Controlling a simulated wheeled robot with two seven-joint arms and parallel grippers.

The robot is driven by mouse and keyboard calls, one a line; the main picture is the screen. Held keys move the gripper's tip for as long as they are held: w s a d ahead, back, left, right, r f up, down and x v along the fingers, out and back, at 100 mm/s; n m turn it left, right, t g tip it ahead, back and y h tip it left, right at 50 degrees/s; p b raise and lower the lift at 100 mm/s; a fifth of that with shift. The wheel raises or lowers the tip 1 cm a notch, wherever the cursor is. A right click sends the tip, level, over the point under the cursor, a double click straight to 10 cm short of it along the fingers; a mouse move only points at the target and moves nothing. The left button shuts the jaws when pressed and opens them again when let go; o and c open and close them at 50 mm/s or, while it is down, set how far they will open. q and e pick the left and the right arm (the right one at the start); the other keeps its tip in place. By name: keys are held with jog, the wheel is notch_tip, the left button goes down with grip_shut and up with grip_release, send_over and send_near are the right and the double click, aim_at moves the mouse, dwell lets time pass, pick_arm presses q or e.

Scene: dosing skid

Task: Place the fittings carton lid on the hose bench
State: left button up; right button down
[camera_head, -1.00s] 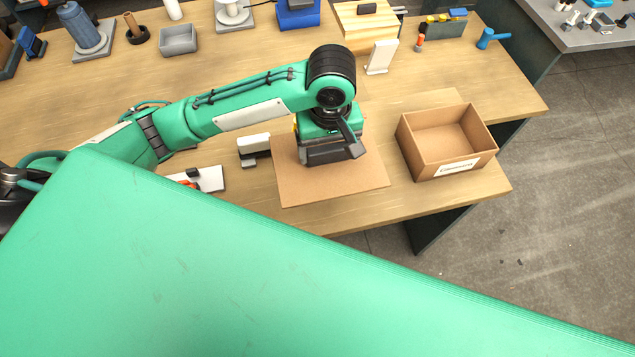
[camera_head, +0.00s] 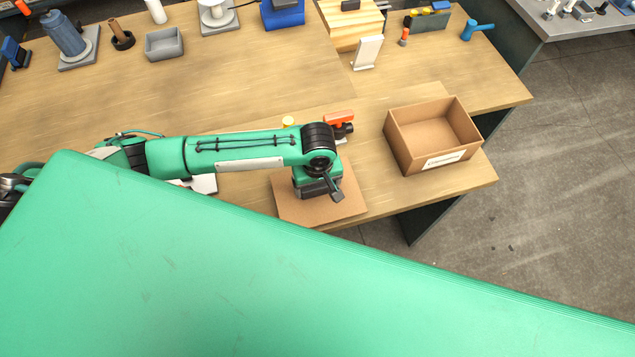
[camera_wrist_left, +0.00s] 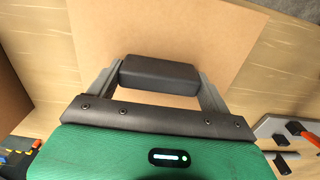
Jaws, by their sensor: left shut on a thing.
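The fittings carton lid (camera_head: 347,206) is a flat brown sheet under my left gripper (camera_head: 319,192) in the head view. My left gripper is shut on the lid's dark block handle, which shows between the two fingers in the left wrist view (camera_wrist_left: 160,75). The lid's brown face (camera_wrist_left: 160,22) fills the upper middle there. The open, empty fittings carton (camera_head: 433,138) stands on the wooden hose bench (camera_head: 240,85), right of the lid, with a white label on its front. Whether the lid touches the bench cannot be told. My right gripper is not in view.
An orange-handled fitting (camera_head: 339,121) and a yellow-topped item (camera_head: 288,122) sit just behind my left arm. A white stand (camera_head: 367,52), wooden crate (camera_head: 350,25) and grey tray (camera_head: 164,43) stand farther back. Bare bench lies between the grey tray and my arm.

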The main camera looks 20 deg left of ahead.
pick_arm(q)
jog(key=shift+f, duration=0.15)
jog(key=o, duration=1.1)
jog(key=shift+o, duration=0.7)
notch_tip(320, 180, up, 12)
jog(key=b, duration=0.2)
